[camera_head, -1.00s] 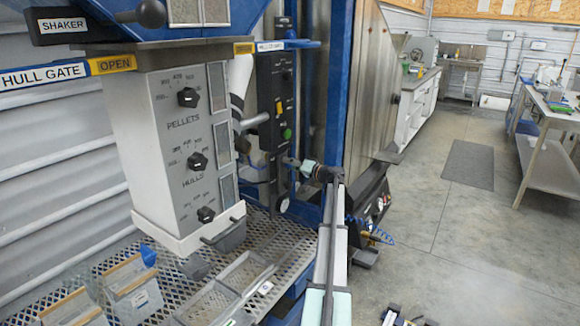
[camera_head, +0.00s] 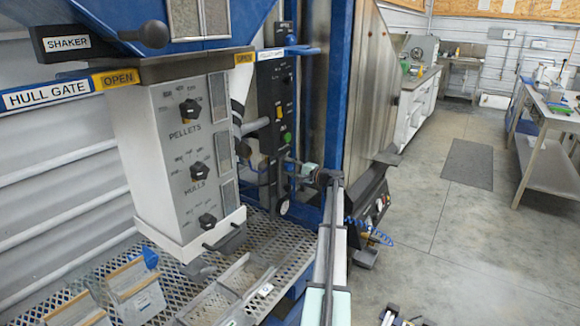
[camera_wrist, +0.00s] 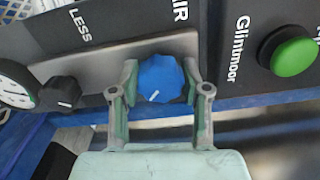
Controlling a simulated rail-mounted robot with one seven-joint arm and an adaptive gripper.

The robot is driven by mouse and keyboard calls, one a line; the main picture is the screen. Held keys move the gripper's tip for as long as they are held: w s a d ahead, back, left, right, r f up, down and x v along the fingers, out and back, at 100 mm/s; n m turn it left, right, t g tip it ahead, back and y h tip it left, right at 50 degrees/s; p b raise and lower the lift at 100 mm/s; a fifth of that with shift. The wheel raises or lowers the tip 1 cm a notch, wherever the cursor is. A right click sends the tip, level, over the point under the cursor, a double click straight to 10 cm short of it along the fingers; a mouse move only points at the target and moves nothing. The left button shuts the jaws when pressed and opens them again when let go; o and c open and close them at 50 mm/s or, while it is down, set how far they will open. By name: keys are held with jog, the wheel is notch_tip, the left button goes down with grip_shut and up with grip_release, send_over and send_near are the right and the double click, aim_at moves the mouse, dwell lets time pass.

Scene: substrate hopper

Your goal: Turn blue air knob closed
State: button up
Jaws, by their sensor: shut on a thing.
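The blue air knob (camera_wrist: 161,80) is in the middle of the wrist view, on a metal plate of the black control panel. It has a white pointer mark that slants toward the lower left. My gripper (camera_wrist: 160,90) has one finger on each side of the knob and is shut on it. In the head view my gripper (camera_head: 296,168) reaches the lower part of the black panel (camera_head: 277,122). The knob cannot be made out in the head view. Part of the word AIR shows above the knob in the wrist view.
A green button (camera_wrist: 294,57) is to the right of the knob. A small black knob (camera_wrist: 60,93) and a round gauge (camera_wrist: 15,85) are to its left. The hopper box with several black dials (camera_head: 180,160) stands left of the arm. Open floor (camera_head: 430,230) lies to the right.

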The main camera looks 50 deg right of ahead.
jog(key=shift+w+m, duration=0.1)
jog(key=shift+m, duration=0.3)
jog(key=o, duration=1.1)
jog(key=shift+o, duration=0.2)
jog(key=s, duration=1.2)
jog(key=shift+d, duration=0.3)
